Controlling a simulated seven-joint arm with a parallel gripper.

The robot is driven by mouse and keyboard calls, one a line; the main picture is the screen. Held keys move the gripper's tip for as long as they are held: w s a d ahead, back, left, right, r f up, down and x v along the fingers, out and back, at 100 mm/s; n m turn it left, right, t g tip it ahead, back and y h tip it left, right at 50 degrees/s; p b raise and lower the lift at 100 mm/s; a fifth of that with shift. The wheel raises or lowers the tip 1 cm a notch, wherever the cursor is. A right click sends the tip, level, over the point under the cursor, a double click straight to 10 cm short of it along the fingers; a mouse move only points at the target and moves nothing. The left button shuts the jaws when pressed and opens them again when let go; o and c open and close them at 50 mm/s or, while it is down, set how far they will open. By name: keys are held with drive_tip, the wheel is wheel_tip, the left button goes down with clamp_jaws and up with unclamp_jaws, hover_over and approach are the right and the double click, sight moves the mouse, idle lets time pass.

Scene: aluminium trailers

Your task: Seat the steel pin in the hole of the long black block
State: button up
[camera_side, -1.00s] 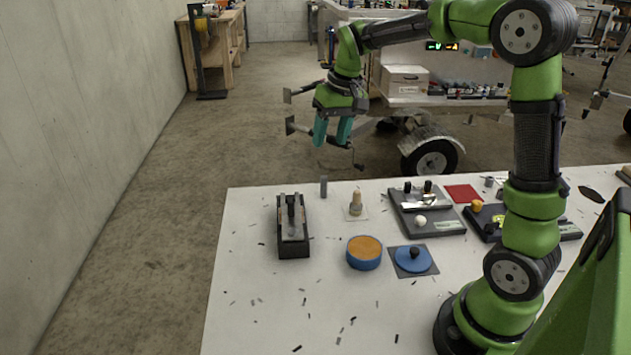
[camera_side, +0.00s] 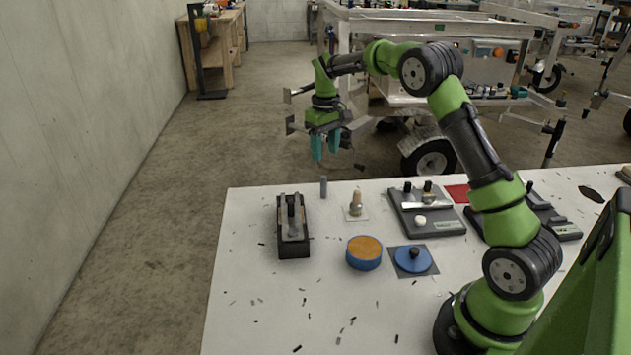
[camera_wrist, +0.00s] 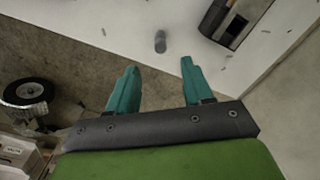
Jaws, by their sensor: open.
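The steel pin (camera_side: 323,186) is a small grey cylinder standing upright near the back edge of the white table. It also shows in the wrist view (camera_wrist: 160,42), beyond the gap between my fingertips. The long black block (camera_side: 293,248) lies left of and nearer than the pin, with a dark upright part and a lighter top.
A blue tin with an orange top (camera_side: 364,253), a blue disc with a black knob (camera_side: 413,259), a wooden-topped peg on a white plate (camera_side: 356,204) and a grey fixture (camera_side: 428,224) stand to the right. Dark scraps litter the otherwise clear front table.

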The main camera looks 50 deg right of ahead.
sight(324, 176)
wheel_tip(324, 176, down, 9)
drive_tip(key=shift+w+r, duration=0.1)
drive_tip(key=shift+r, duration=0.05)
clamp_jaws()
idle(0.5)
